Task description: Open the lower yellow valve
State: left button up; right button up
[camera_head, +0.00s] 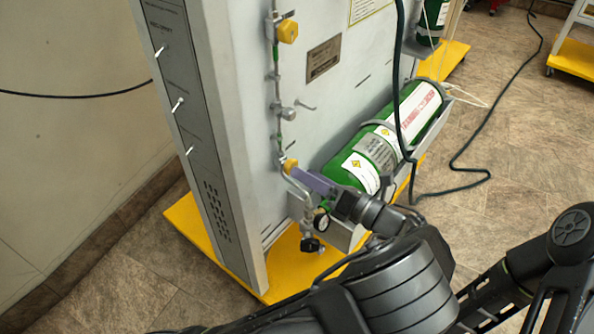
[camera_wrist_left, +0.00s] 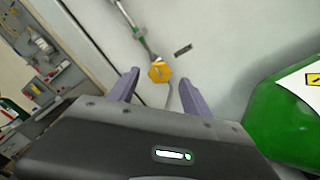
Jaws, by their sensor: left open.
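The lower yellow valve (camera_head: 290,166) is a small yellow knob on the thin pipe, low on the front of the grey panel. In the left wrist view the yellow valve (camera_wrist_left: 159,71) shows as a faceted knob between and just past the two fingertips. My left gripper (camera_head: 305,178) is open, its purple fingers pointing at the valve from the lower right. In the left wrist view my left gripper (camera_wrist_left: 159,82) has one finger on each side of the valve, with nothing held. Contact cannot be made out. My right gripper is out of view.
An upper yellow valve (camera_head: 287,31) sits higher on the same pipe. A green cylinder (camera_head: 385,145) lies tilted right of the valve, close to my left gripper. A gauge (camera_head: 321,221) and black knob (camera_head: 310,245) hang below. A dark hose (camera_head: 470,150) crosses the floor.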

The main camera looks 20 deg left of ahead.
aim_at(290, 166)
pick_arm(q)
jog(key=x, duration=0.3)
jog(key=shift+w+a+b, duration=0.15)
jog(key=shift+a+b, duration=0.15)
grip_shut()
dwell(0.4)
